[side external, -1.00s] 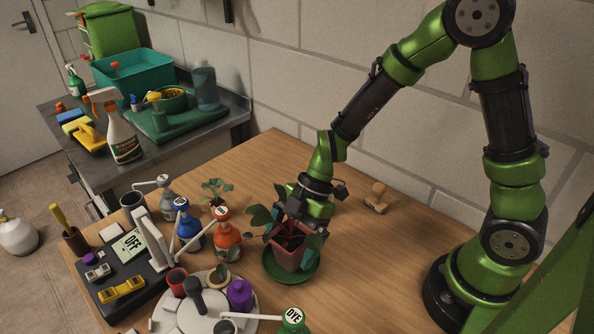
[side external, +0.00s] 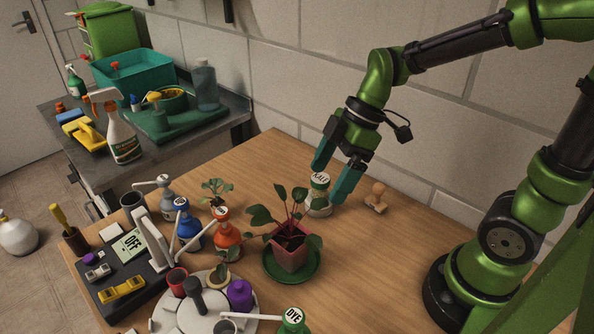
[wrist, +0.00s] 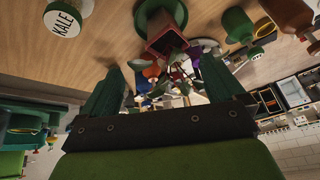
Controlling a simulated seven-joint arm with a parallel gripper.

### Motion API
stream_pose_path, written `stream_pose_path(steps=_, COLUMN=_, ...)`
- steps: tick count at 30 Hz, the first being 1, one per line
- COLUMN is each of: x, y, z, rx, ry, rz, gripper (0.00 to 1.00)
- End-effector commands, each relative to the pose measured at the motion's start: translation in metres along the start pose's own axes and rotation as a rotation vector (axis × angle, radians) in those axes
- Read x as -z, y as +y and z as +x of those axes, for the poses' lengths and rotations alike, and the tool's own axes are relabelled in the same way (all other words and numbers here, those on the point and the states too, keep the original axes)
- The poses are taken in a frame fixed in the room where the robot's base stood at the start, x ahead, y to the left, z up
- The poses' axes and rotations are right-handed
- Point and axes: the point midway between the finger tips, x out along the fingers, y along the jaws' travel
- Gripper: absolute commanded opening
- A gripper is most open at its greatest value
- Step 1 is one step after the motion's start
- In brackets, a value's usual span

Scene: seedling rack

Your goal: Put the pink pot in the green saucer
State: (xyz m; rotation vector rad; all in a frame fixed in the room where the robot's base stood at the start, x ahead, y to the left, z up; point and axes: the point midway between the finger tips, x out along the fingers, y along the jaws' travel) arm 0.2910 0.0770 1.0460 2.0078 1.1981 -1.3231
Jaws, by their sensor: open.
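The pink pot (side external: 287,257), with a leafy plant in it, stands upright in the green saucer (side external: 270,272) on the wooden table in the side external view. In the wrist view the pot (wrist: 166,41) and the saucer (wrist: 181,12) show near the top, beyond my fingers. My gripper (side external: 335,182) is open and empty. It is up and to the right of the pot, apart from it, over the jar labelled KALE. The fingers also show in the wrist view (wrist: 160,85).
The KALE jar (side external: 319,204) stands behind the pot, close to my fingers in the picture. A wooden stamp (side external: 377,198) is to its right. Orange (side external: 227,238) and blue (side external: 188,226) bottles stand left of the pot. The table's right front is clear.

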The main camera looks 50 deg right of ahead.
Motion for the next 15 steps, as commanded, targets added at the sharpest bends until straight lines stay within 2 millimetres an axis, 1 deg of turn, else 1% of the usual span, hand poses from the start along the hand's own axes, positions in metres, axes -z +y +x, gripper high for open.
stream_pose_path(steps=1, x=-0.002, y=-0.004, z=-0.012, rx=-0.056, ry=0.005, rz=0.108, gripper=0.96)
stream_pose_path(steps=6, x=-0.012, y=-0.015, z=-0.044, rx=-0.218, ry=0.069, rz=0.516, gripper=0.96)
stream_pose_path(steps=9, x=-0.018, y=-0.020, z=-0.061, rx=-0.296, ry=0.145, rz=0.746, gripper=0.96)
stream_pose_path(steps=12, x=-0.024, y=-0.025, z=-0.074, rx=-0.351, ry=0.231, rz=0.940, gripper=0.96)
stream_pose_path(steps=15, x=-0.028, y=-0.028, z=-0.083, rx=-0.379, ry=0.304, rz=1.080, gripper=0.96)
